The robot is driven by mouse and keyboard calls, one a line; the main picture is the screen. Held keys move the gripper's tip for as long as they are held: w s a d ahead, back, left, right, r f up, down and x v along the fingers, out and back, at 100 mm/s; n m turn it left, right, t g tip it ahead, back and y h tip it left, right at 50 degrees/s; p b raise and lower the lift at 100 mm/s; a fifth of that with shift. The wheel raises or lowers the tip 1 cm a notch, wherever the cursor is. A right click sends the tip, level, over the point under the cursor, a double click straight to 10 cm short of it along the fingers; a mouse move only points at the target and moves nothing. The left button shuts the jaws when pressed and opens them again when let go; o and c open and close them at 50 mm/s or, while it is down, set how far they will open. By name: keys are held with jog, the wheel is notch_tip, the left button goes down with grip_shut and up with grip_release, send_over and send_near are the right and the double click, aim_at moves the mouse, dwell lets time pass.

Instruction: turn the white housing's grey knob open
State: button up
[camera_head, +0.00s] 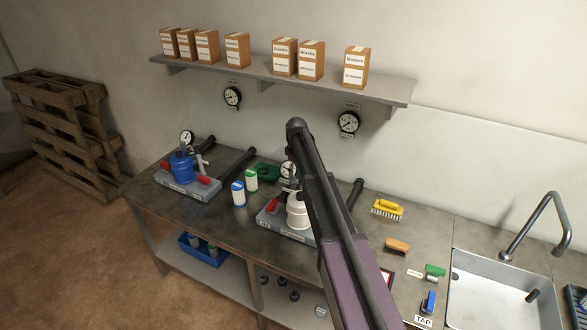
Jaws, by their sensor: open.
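The white housing (297,217) stands upright on a grey base (269,221) in the middle of the workbench. A red part (274,204) sits at its left, and a round gauge (286,170) shows above and behind it. My arm crosses in front and hides the housing's right side. I cannot make out the grey knob or how it is turned. My gripper is not visible in this view.
A similar blue housing (181,168) stands on the bench's left. Two small canisters, one blue and white (238,194) and one green and white (251,180), stand between the housings. Brushes (387,209) and a sink (500,295) lie right. A shelf (205,73) with boxes hangs above.

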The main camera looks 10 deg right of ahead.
notch_tip(320, 180, up, 4)
jog(key=f+n+p, duration=0.1)
jog(key=n+p, duration=0.1)
send_over(293, 180)
jog(key=w, duration=0.1)
jog(key=shift+w+r, duration=0.15)
jog(key=shift+r, duration=0.1)
jog(key=shift+f, duration=0.15)
notch_tip(293, 180, down, 14)
jog(key=b, duration=1.3)
jog(key=shift+r+b, duration=0.25)
jog(key=shift+b, duration=0.05)
jog(key=shift+d, duration=0.1)
grip_shut()
